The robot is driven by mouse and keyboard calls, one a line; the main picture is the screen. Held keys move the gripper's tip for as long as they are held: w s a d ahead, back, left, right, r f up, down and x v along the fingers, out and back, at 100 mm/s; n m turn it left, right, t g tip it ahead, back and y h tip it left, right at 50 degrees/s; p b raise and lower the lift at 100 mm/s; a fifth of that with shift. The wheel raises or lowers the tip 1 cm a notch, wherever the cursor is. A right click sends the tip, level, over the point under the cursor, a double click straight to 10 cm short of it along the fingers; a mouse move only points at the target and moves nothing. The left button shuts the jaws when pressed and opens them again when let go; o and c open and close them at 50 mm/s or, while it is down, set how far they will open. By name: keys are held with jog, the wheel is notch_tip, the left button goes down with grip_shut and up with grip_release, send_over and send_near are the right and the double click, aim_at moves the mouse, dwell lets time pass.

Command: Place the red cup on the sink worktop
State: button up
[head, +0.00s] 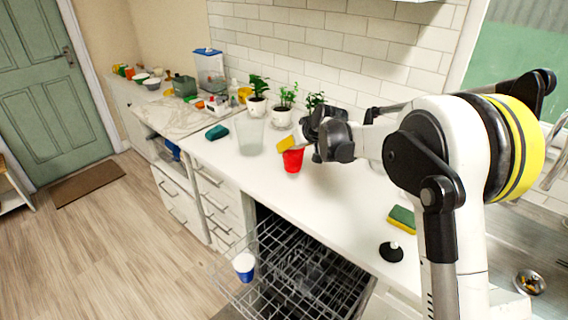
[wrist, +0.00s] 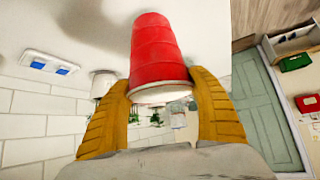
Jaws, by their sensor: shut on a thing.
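The red cup (head: 292,160) is in my gripper (head: 287,143), over the middle of the white worktop (head: 330,195). In the wrist view the red cup (wrist: 158,45) sits between the two yellow fingers of my gripper (wrist: 160,92), which are shut on it from both sides near its white rim. The rim faces my gripper and the narrower base points away. I cannot tell whether the base touches the worktop. The sink (head: 535,255) is at the right, partly hidden by my arm.
A clear container (head: 250,136) and a teal item (head: 217,132) stand left of the cup. Potted plants (head: 283,110) line the wall. A sponge (head: 401,219) and black disc (head: 391,252) lie to the right. An open dishwasher rack (head: 290,275) below holds a blue-white cup (head: 244,266).

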aim_at(286, 157)
jog(key=a+f, duration=0.1)
jog(key=a, duration=0.1)
jog(key=shift+w+a+f, duration=0.2)
jog(key=shift+a+f, duration=0.1)
jog(key=shift+f, duration=0.1)
jog(key=shift+f+b, duration=0.95)
jog(key=shift+f, duration=0.9)
jog(key=shift+f, duration=0.25)
jog(key=o, duration=1.3)
jog(key=shift+c, duration=0.2)
jog(key=shift+r, duration=0.15)
jog(key=shift+s+r, duration=0.1)
jog(key=shift+r, duration=0.15)
jog(key=p+v, duration=0.3)
jog(key=v, duration=0.9)
jog(key=shift+f, duration=0.1)
